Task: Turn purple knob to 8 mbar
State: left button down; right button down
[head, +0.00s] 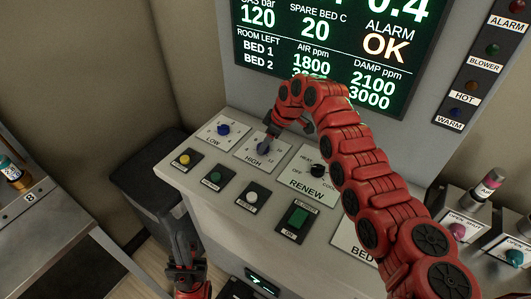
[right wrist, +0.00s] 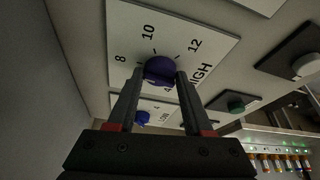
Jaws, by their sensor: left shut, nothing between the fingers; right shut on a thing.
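The purple knob (right wrist: 160,69) sits on a white plate (right wrist: 118,22) marked HIGH, with 8, 10 and 12 readable around it in the right wrist view. My right gripper (right wrist: 161,75) is shut on this knob, one finger on each side. Where the knob's pointer stands I cannot tell. In the head view the knob (head: 264,145) is partly hidden by my right gripper (head: 272,138). My left gripper (head: 180,238) is shut and empty, low in front of the console, apart from the knobs.
A blue knob (head: 223,129) marked LOW is left of the HIGH plate; a black RENEW knob (head: 318,171) is right. Yellow (head: 184,159), green (head: 215,177) and white (head: 251,197) buttons line the front. A screen (head: 320,50) stands behind. A dark bin (head: 150,185) is at left.

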jog(key=shift+n+b, duration=0.3)
jog(key=shift+b, duration=0.2)
jog(key=shift+c, duration=1.6)
grip_release()
jog(key=shift+d+r, duration=0.1)
jog(key=shift+r, duration=0.15)
jog(key=b+v, duration=0.3)
jog(key=v, duration=1.4)
jog(key=shift+w+b, duration=0.25)
jog(key=shift+b, duration=0.05)
